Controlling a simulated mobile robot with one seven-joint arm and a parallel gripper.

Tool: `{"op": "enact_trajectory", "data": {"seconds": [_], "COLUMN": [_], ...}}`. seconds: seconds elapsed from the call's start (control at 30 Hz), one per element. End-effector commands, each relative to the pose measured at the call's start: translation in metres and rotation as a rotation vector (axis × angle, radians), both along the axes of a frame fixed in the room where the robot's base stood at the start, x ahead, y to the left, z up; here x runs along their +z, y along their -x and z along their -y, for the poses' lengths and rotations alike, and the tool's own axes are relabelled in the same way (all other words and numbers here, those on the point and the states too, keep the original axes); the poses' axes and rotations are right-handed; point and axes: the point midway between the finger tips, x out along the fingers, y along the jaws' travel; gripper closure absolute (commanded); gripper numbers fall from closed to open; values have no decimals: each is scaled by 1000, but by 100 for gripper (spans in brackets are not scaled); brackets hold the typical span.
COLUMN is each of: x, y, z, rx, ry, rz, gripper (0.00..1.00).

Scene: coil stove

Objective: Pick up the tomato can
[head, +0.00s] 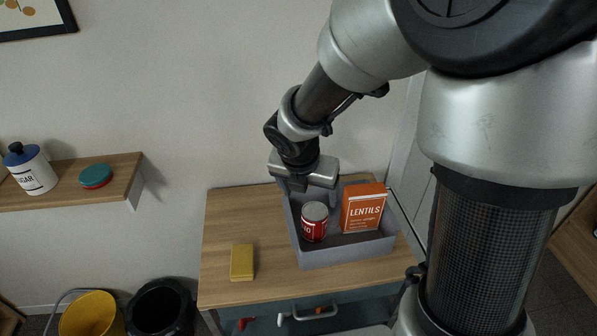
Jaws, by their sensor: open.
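The tomato can (314,223) is a red can with a grey lid and partly visible white lettering. It stands upright in the left part of a grey open bin (346,256) on a small wooden-topped table. My gripper (308,192) is open and points down above the back part of the bin, behind the can in the picture. I cannot tell its exact height or whether a finger touches anything. An orange box labelled LENTILS (362,209) stands in the bin just right of the can.
A yellow block (242,262) lies on the wooden tabletop (228,221), left of the bin. A wall shelf (120,173) at left holds a sugar jar (30,170) and a red-and-teal round item (96,176). A yellow bucket (90,314) and black bin (161,308) stand below.

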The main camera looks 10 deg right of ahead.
Motion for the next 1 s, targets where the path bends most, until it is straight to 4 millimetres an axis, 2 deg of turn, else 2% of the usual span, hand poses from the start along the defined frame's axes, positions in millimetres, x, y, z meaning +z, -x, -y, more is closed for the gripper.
{"op": "enact_trajectory", "data": {"seconds": [0.2,0.43,0.53,0.77,1.0], "x": [-46,-89,-100,-112,-143], "y": [-14,-31,-36,-42,-60], "z": [8,16,19,22,28], "rx": [-1,-3,-3,-3,-4], "ry": [0,0,-1,-1,-1], "rz": [-4,-3,-2,-1,-1], "gripper": [23,23,23,23,23]}}
